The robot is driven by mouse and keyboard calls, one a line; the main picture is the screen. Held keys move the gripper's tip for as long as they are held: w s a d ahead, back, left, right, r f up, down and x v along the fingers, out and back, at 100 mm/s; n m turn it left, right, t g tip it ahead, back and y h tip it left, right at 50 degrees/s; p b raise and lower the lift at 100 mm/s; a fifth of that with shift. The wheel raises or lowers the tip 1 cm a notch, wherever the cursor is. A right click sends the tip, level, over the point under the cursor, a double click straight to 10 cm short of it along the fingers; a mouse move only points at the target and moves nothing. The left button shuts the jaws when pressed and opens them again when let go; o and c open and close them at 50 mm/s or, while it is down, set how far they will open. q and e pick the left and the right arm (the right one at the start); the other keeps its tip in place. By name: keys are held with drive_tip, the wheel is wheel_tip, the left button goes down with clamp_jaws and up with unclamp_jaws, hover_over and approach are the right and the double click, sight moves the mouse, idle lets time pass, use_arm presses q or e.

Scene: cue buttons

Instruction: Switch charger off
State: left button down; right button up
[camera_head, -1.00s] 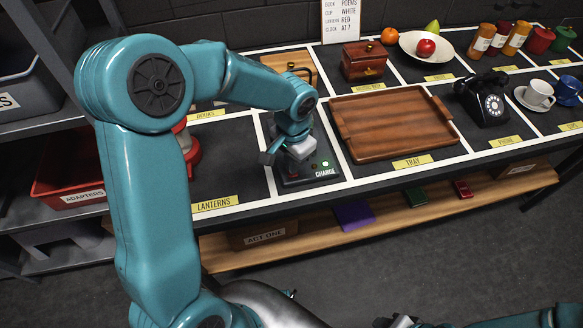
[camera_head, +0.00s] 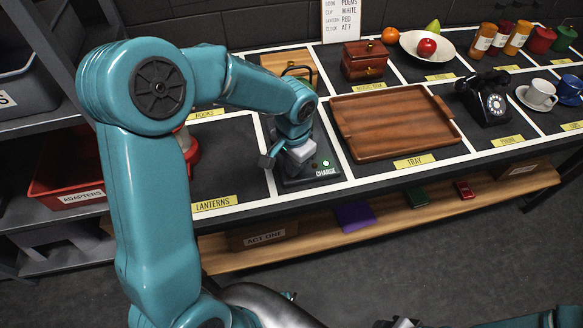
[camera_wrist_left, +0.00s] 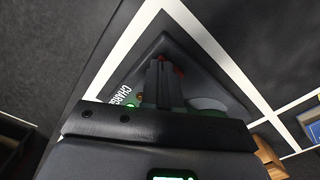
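The charger is a dark, low box marked CHARGE (camera_head: 322,179) at the front of the table. A green light (camera_head: 325,162) glows on its top near the right corner. My left gripper (camera_head: 296,158) is down over the charger, and its fingertips are hard to see in the head view. In the left wrist view its dark fingers (camera_wrist_left: 164,82) are shut together with nothing held. Their tips are at a red button (camera_wrist_left: 179,68) on the charger's top, and I cannot tell whether they touch it.
A wooden tray (camera_head: 443,104) lies right of the charger, with a black phone (camera_head: 487,103) beyond. A wooden music box (camera_head: 364,62) stands behind. A red bin (camera_head: 58,183) is at the left. The LANTERNS space (camera_head: 228,165) left of the charger is mostly bare.

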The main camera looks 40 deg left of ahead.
use_arm(q)
drive_tip(key=shift+f, duration=0.15)
drive_tip(key=shift+r+p, duration=0.3)
drive_tip(key=shift+r, duration=0.1)
wheel_tip(320, 180, up, 6)
drive_tip(key=p, duration=0.4)
drive_tip(key=shift+r+p, duration=0.2)
drive_tip(key=shift+p, duration=0.15)
drive_tip(key=shift+f, duration=0.1)
drive_tip(key=shift+s, duration=0.15)
